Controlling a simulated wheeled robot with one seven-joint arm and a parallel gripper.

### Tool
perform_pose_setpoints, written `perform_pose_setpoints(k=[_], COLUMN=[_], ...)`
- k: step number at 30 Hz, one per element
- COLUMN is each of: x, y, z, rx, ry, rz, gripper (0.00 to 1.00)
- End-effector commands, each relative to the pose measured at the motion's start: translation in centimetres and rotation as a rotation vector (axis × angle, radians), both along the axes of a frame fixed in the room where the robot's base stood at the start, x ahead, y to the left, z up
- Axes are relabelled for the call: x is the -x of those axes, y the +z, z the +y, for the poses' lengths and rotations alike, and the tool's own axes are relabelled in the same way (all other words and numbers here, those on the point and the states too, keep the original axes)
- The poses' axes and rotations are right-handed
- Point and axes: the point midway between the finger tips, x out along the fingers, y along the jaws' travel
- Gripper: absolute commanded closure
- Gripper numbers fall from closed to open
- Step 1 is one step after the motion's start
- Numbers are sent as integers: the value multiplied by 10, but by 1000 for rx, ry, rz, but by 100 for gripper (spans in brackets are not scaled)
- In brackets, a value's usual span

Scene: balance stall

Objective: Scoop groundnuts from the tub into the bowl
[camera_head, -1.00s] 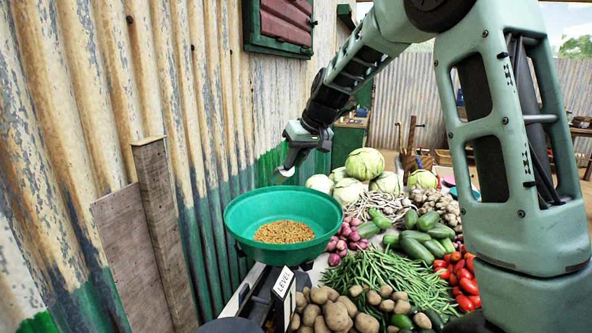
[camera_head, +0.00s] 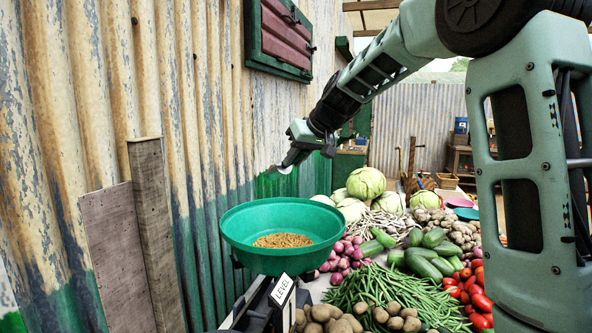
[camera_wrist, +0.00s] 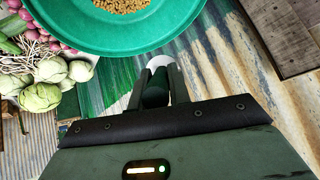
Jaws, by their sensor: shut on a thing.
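A wide green bowl (camera_head: 240,225) sits on the balance at the lower middle, with a patch of groundnuts (camera_head: 283,240) on its bottom. Its rim also shows at the top of the wrist view (camera_wrist: 100,40). My gripper (camera_head: 288,164) is above and beyond the bowl's far rim, near the metal wall, apart from the bowl. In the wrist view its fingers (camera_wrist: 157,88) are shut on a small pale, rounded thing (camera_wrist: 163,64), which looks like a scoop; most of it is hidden. I cannot see whether it holds nuts. No tub shows.
A corrugated wall (camera_head: 110,100) with leaning planks (camera_head: 155,230) closes off the left. Cabbages (camera_head: 366,183), onions, cucumbers, beans, potatoes and tomatoes crowd the right of the bowl. A "LEVEL" tag (camera_head: 282,290) stands in front of the bowl. Air above the bowl is clear.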

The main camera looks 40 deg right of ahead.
Motion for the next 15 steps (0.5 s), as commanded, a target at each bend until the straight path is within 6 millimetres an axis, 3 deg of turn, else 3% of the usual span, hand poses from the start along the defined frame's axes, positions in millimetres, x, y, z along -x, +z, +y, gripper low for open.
perform_pose_setpoints(k=[15], x=[0], y=[-1], z=[0], rx=[-9], ry=[0], rz=[-111], gripper=[100])
